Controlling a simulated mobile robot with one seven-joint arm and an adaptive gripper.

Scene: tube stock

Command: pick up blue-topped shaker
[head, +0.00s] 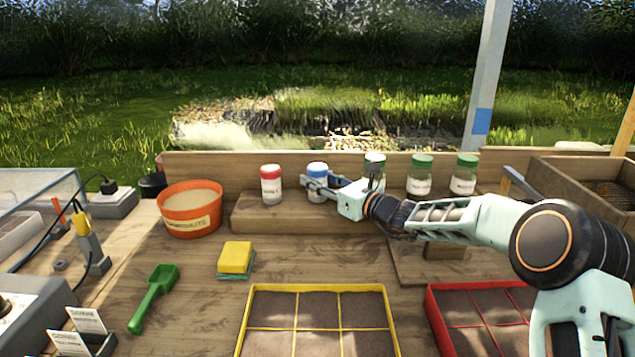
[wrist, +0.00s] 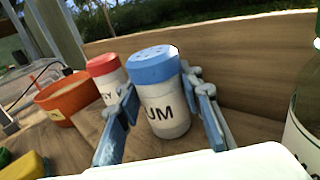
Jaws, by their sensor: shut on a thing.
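In the wrist view the blue-topped shaker (wrist: 160,100) is between the two fingers (wrist: 165,112), with a white body and dark letters ending in "UM". I cannot tell whether its base is clear of the step.
More green-topped shakers (head: 420,175) stand on the right of the step (head: 262,212). An orange tub (head: 190,210) is left of it. In front are a yellow sponge (head: 235,257), a green scoop (head: 153,297) and a yellow-rimmed tray (head: 318,288). A wooden backboard (head: 220,165) runs behind.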

